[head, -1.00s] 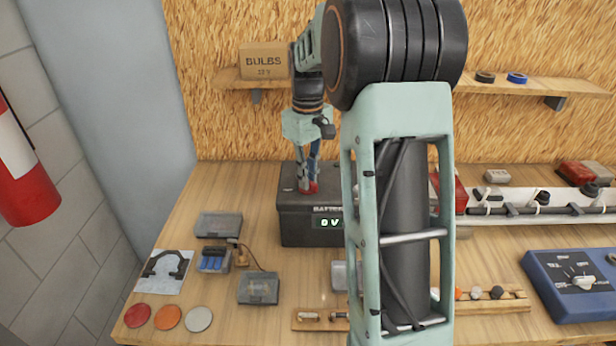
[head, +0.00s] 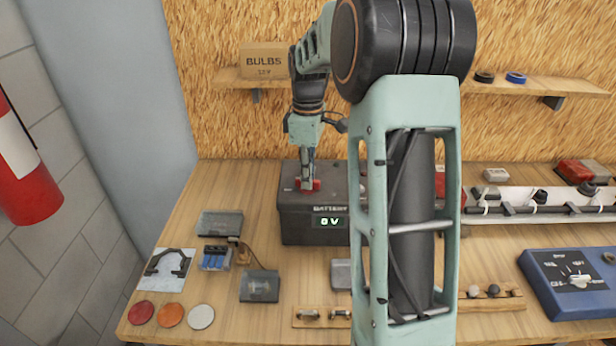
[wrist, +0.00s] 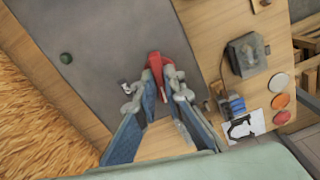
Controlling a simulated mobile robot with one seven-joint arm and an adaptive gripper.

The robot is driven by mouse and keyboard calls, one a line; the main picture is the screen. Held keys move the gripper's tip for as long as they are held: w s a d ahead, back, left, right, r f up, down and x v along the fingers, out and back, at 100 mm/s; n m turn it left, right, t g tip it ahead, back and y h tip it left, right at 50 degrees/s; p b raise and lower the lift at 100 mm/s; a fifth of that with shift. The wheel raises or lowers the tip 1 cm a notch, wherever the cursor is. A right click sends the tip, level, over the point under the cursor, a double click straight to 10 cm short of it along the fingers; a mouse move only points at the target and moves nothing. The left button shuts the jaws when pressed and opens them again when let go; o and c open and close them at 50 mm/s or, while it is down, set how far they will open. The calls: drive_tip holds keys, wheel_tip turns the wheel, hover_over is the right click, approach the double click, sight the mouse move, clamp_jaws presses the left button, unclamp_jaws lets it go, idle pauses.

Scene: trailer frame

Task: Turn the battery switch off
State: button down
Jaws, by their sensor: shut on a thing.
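The dark battery box (head: 300,222) stands on the bench against the back wall. Its front display (head: 331,221) reads 0 V. The red switch handle (head: 315,185) is on top of the box, and it also shows in the wrist view (wrist: 156,62). My gripper (head: 307,180) points down from above and is shut on the red handle. In the wrist view its two fingers (wrist: 155,86) close in on either side of the handle. The fingers hide part of the handle and its base.
My arm covers the middle of the head view and the box's right side. A bulbs carton (head: 263,60) sits on the shelf behind. Small cases (head: 220,223), coloured discs (head: 171,315) and a blue meter (head: 570,282) lie around the bench.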

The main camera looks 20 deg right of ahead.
drive_tip(key=n+p, duration=0.1)
drive_tip(key=n, duration=0.2)
drive_tip(key=c, duration=1.9)
unclamp_jaws()
drive_tip(key=shift+c, duration=0.2)
drive_tip(key=shift+r, duration=0.1)
wheel_tip(320, 180, up, 4)
drive_tip(key=p, duration=0.3)
drive_tip(key=shift+r+p, duration=0.45)
drive_tip(key=shift+r, duration=0.45)
